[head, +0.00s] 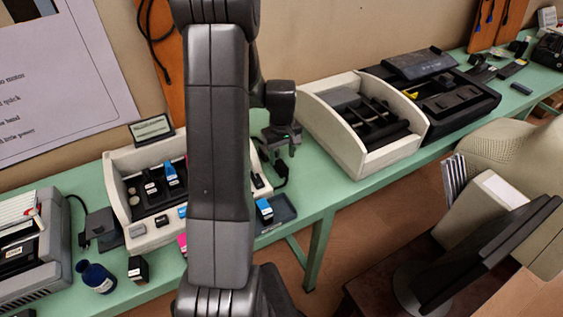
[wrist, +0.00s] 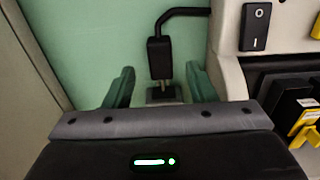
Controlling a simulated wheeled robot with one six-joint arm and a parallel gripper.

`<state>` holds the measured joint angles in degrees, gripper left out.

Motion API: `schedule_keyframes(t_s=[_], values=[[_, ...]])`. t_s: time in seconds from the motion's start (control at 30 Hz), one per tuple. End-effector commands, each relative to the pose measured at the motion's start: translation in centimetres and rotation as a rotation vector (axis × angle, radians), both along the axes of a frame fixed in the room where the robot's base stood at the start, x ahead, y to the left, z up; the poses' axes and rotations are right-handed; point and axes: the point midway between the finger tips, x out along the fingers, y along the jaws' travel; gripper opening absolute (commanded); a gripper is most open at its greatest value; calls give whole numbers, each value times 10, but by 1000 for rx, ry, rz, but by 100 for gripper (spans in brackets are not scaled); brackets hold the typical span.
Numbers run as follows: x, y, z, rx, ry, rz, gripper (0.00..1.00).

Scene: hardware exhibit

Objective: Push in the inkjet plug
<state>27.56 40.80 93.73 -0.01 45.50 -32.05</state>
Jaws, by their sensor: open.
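The inkjet plug (wrist: 160,57) is a small black block in the wrist view, with a black cable running from its top and bending right to the printer. A short metal prong shows below it, above a dark socket piece (wrist: 162,93) that is partly hidden by my gripper. My gripper (wrist: 160,84) is open, one finger on each side of the prong, with gaps to both sides. In the head view my gripper (head: 281,143) hangs over the green table at the right end of the cream inkjet printer (head: 160,236). I cannot tell how deep the prong sits.
The printer's wall with a black rocker switch (wrist: 256,27) stands close on the right in the wrist view, with dark and yellow cartridges beyond. Another cream open-topped machine (head: 345,140) stands to the right in the head view.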

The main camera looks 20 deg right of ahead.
Motion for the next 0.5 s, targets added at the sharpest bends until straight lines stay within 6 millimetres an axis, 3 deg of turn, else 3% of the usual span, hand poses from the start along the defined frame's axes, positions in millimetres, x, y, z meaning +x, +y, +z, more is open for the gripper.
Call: schedule_keyframes(t_s=[0.2,0.5], values=[[0,0,-31,1,2,0,51],[0,0,-44,0,0,0,51]])
